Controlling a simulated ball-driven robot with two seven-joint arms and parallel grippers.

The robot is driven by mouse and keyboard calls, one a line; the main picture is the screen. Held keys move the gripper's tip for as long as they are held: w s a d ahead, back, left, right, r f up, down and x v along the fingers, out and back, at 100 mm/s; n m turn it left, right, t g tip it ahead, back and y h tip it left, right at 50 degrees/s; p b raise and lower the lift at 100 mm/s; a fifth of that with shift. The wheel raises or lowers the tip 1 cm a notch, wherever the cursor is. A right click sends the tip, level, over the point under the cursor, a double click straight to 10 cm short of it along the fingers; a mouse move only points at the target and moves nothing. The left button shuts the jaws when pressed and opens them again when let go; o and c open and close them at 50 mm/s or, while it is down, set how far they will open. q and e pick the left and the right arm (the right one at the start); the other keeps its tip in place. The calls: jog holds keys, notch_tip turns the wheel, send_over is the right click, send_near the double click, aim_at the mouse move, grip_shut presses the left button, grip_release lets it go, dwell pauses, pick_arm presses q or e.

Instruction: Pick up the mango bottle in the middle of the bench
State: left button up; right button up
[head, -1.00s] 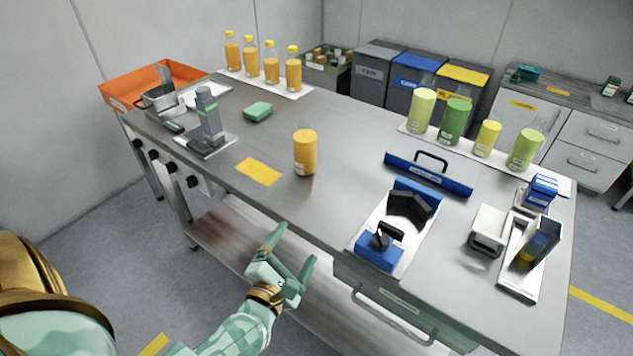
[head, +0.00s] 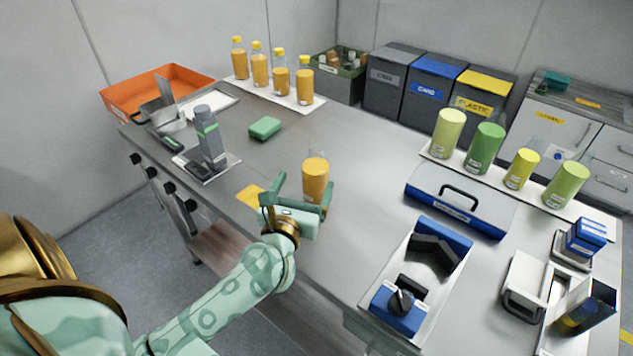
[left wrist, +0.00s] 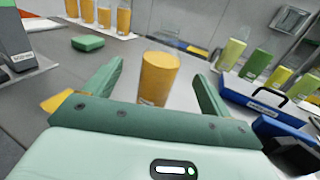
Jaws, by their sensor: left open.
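The mango bottle (head: 315,178) stands upright in the middle of the steel bench, filled orange with a clear upper part. In the left wrist view the bottle (left wrist: 159,78) shows between and beyond the two fingers. My left gripper (head: 302,196) is open and empty, at the near side of the bottle with its fingers pointing toward it. The gripper also shows in the left wrist view (left wrist: 155,85). Whether a finger touches the bottle cannot be told. My right gripper is out of view.
A yellow mat (head: 250,195) lies left of the gripper. A grey filler device (head: 209,140) and a green sponge (head: 265,128) stand farther left. A blue fixture (head: 440,243) and a blue toolbox (head: 460,205) are to the right. Capped orange bottles (head: 260,68) line the back.

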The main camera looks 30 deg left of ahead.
aim_at(310, 175)
pick_arm(q)
jog(key=x, duration=0.3)
jog(key=shift+w+f, duration=0.1)
jog(key=shift+w, duration=0.1)
jog(key=shift+w+a, duration=0.2)
jog(key=shift+w, duration=0.35)
jog(key=w, duration=0.1)
jog(key=w+b, duration=0.1)
jog(key=w+f, duration=0.1)
jog(key=shift+w+a+b, duration=0.35)
jog(key=shift+w+a, duration=0.2)
jog(key=shift+w, duration=0.3)
jog(key=shift+s+r, duration=0.1)
jog(key=c, duration=1.4)
jog(key=shift+o, duration=0.2)
jog(key=shift+r, duration=0.1)
